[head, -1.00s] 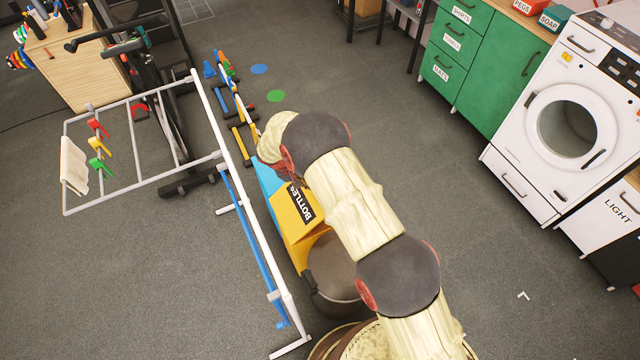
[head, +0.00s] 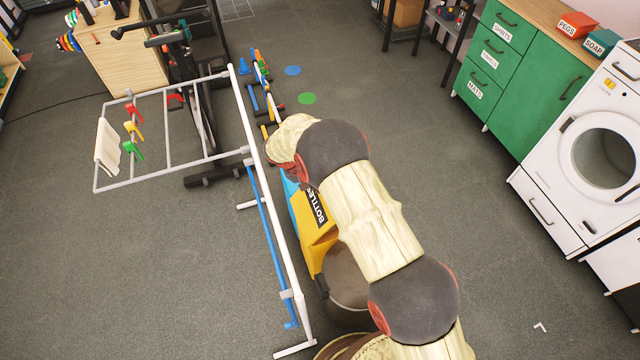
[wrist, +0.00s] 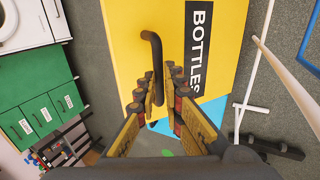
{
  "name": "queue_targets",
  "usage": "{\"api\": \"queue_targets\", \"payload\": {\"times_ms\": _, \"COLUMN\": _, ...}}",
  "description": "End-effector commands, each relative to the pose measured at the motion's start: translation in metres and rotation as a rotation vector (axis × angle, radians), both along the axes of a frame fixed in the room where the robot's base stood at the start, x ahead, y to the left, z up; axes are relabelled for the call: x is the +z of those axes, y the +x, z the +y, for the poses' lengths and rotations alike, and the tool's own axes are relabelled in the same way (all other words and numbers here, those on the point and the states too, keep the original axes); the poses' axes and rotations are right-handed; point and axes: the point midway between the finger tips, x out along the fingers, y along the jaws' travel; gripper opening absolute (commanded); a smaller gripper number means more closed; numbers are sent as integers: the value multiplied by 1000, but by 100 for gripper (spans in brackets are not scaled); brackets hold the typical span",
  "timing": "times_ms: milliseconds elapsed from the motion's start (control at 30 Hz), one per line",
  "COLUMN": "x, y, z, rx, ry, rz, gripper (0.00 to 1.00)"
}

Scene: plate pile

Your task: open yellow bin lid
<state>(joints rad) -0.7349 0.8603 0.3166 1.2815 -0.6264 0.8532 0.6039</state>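The yellow bin (head: 309,238) with a black BOTTLES label stands in the middle of the head view, partly hidden by my arm. In the wrist view its yellow face (wrist: 125,45) fills the upper middle, with a dark bent handle (wrist: 151,50) standing out from it. My gripper (wrist: 160,75) is open, its two fingers parted on either side of the handle's lower end. My gripper is hidden behind my arm in the head view. No gap shows at the lid.
A light blue bin (head: 289,187) stands beside the yellow one, and a dark round bin (head: 347,278) on the near side. A white rack (head: 262,190) stands close on the left. Green cabinets (head: 540,95) and a white washer (head: 555,165) line the right; open floor lies between.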

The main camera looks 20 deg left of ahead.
Motion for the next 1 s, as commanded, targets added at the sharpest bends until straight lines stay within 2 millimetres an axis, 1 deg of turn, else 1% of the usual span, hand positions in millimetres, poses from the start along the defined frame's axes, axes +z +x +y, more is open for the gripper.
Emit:
{"api": "queue_targets", "payload": {"times_ms": 33, "x": -22, "y": -14, "z": 2, "rx": 6, "ry": 3, "rz": 23, "gripper": 10}}
{"api": "queue_targets", "payload": {"times_ms": 67, "x": -22, "y": -14, "z": 2, "rx": 6, "ry": 3, "rz": 23, "gripper": 12}}
{"api": "queue_targets", "payload": {"times_ms": 133, "x": -22, "y": -14, "z": 2, "rx": 6, "ry": 3, "rz": 23, "gripper": 22}}
{"api": "queue_targets", "payload": {"times_ms": 200, "x": -22, "y": -14, "z": 1, "rx": 5, "ry": 3, "rz": 22, "gripper": 27}}
{"api": "queue_targets", "payload": {"times_ms": 300, "x": -21, "y": -13, "z": 1, "rx": 5, "ry": 2, "rz": 23, "gripper": 26}}
{"api": "queue_targets", "payload": {"times_ms": 367, "x": -21, "y": -13, "z": 1, "rx": 4, "ry": 3, "rz": 23, "gripper": 29}}
{"api": "queue_targets", "payload": {"times_ms": 833, "x": -18, "y": -12, "z": 1, "rx": 2, "ry": 2, "rz": 22, "gripper": 29}}
{"api": "queue_targets", "payload": {"times_ms": 933, "x": -12, "y": -13, "z": 3, "rx": 2, "ry": 4, "rz": 20, "gripper": 29}}
{"api": "queue_targets", "payload": {"times_ms": 1000, "x": -3, "y": -15, "z": 6, "rx": 2, "ry": 4, "rz": 20, "gripper": 29}}
